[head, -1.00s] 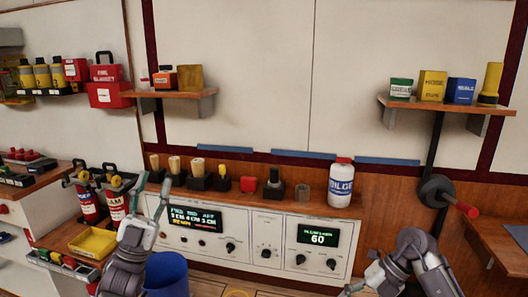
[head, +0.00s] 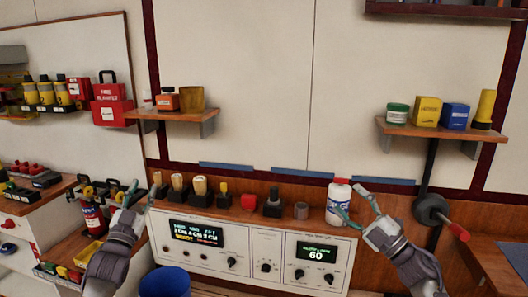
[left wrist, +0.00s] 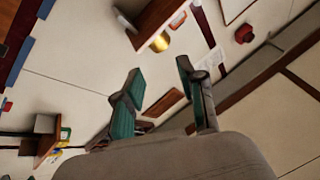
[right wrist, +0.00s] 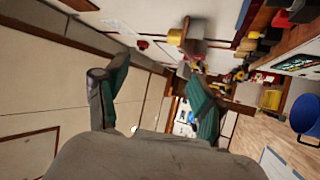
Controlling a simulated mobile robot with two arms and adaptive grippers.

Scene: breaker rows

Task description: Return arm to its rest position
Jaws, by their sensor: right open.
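My left gripper (head: 141,190) is raised at the left of the head view, in front of the extinguishers and the console's left end. In the left wrist view its two fingers (left wrist: 160,90) stand apart with nothing between them. My right gripper (head: 352,200) is raised at the right, its fingertips overlapping the white bottle with a red cap (head: 339,189) in the head view. Whether they touch it cannot be told. In the right wrist view the fingers (right wrist: 155,85) are spread and no object shows between them.
The grey console (head: 262,251) has displays and knobs, with several handled tools on the ledge above it. A blue bin (head: 165,283) stands low in front. Wall shelves (head: 172,114) are at left and right (head: 440,132). A round fitting with a red handle (head: 432,209) is at right.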

